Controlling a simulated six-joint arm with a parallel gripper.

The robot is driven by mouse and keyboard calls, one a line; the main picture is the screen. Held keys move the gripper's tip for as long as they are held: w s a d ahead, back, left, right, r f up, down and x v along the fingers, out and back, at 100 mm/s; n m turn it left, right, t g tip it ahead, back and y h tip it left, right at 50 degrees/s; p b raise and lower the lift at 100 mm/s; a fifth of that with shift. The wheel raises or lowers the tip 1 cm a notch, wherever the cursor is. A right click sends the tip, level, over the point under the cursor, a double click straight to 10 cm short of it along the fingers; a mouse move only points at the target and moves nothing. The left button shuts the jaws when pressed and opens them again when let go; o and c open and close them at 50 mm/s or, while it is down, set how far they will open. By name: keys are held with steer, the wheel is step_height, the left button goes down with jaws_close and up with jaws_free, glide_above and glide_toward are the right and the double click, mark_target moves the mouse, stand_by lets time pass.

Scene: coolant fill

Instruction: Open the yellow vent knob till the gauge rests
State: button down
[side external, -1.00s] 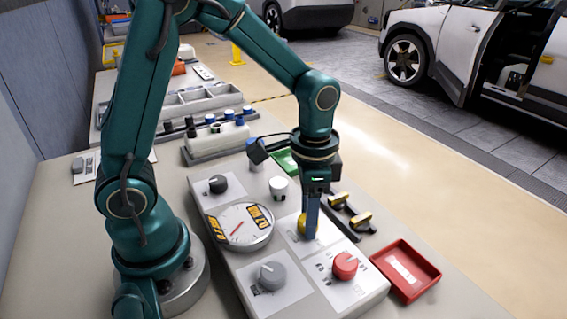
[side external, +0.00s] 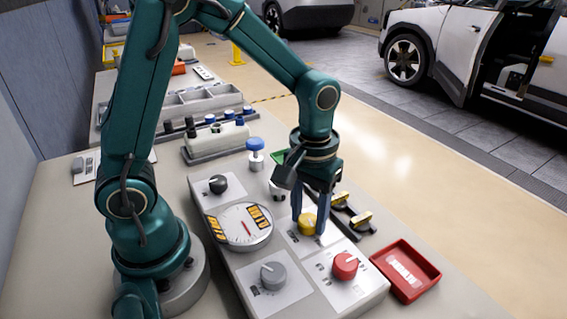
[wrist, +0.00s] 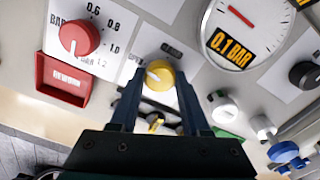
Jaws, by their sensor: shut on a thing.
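The yellow vent knob (side external: 307,222) sits on a white label plate on the grey panel. My gripper (side external: 309,219) points down over it, one finger on each side, shut on the knob. The wrist view shows the yellow knob (wrist: 158,75) between the two fingertips (wrist: 158,82), with a white mark on its face. The round gauge (side external: 240,238) lies left of the knob, with a red needle on a white dial and orange-on-black readouts. In the wrist view the gauge (wrist: 270,47) is partly cut off, and one readout says 0.1 BAR.
A red knob (side external: 345,265) with a bar scale, a grey knob (side external: 273,276) and a black knob (side external: 218,184) are on the same panel. A red tray (side external: 432,273) stands to the right. Brass-coloured fittings (side external: 361,219) lie close behind my gripper. A blue-topped part (side external: 255,146) stands at the back.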

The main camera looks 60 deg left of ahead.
mark_target(309, 219)
steer(key=shift+n, duration=0.7)
steer(key=shift+r, duration=0.1)
steer(key=shift+c, duration=1.9)
jaws_free()
steer(key=shift+r, duration=2.55)
